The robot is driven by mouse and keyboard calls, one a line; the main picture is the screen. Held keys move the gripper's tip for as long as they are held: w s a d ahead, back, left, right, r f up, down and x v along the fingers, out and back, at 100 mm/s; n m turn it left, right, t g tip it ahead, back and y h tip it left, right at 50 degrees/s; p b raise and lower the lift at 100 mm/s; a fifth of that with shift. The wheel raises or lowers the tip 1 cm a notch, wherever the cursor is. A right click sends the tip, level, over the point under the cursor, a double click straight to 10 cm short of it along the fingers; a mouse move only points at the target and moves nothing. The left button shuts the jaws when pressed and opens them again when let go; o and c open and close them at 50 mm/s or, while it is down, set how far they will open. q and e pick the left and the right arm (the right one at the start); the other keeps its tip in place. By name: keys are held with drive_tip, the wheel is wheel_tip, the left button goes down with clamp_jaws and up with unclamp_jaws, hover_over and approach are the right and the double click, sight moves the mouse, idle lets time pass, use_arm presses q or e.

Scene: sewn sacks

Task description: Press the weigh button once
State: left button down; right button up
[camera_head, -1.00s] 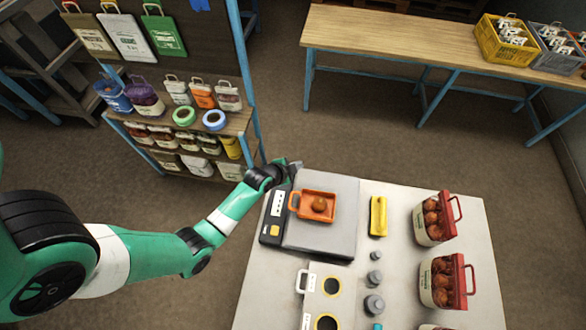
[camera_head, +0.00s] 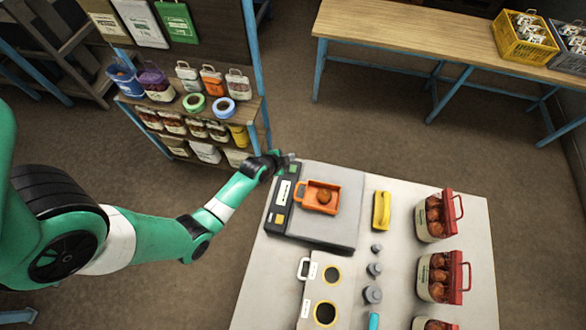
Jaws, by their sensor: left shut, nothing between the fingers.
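A grey weighing scale (camera_head: 328,234) stands at the left of the pale table. Its black control panel (camera_head: 270,227) runs along its left side, with a white label or display (camera_head: 284,193), a green patch (camera_head: 294,169) at the far end and a yellow-orange button (camera_head: 278,218) at the near end. I cannot read which one is the weigh button. An orange tray (camera_head: 311,205) holding a round brown item (camera_head: 325,197) sits on the scale. My left gripper (camera_head: 288,159) is shut and empty, by the panel's far end; contact cannot be told. My right gripper is out of view.
A yellow block (camera_head: 381,211), grey weights (camera_head: 373,294) and red-topped sacks (camera_head: 436,217) stand right of the scale. A board with round holes (camera_head: 318,290) lies in front. A stocked shelf (camera_head: 250,115) stands behind my left arm. A wooden bench (camera_head: 400,45) is at the back.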

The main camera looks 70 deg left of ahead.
sight(291, 170)
use_arm(q)
wheel_tip(291, 170, down, 6)
drive_tip(key=b, duration=0.4)
drive_tip(key=shift+f+b, duration=0.15)
drive_tip(key=shift+b, duration=0.25)
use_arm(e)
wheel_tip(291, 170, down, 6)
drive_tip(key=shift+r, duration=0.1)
use_arm(q)
drive_tip(key=shift+f, duration=0.1)
idle(0.9)
drive_tip(key=shift+f+b, duration=0.3)
drive_tip(key=shift+b, duration=0.05)
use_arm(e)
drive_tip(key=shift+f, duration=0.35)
use_arm(q)
drive_tip(key=shift+f+b, duration=0.45)
drive_tip(key=shift+f, duration=0.05)
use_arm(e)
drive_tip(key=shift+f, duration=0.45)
use_arm(q)
drive_tip(key=shift+r, duration=0.1)
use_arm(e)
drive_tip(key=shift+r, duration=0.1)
use_arm(q)
drive_tip(key=shift+r+p, duration=0.8)
drive_tip(key=shift+p, duration=0.1)
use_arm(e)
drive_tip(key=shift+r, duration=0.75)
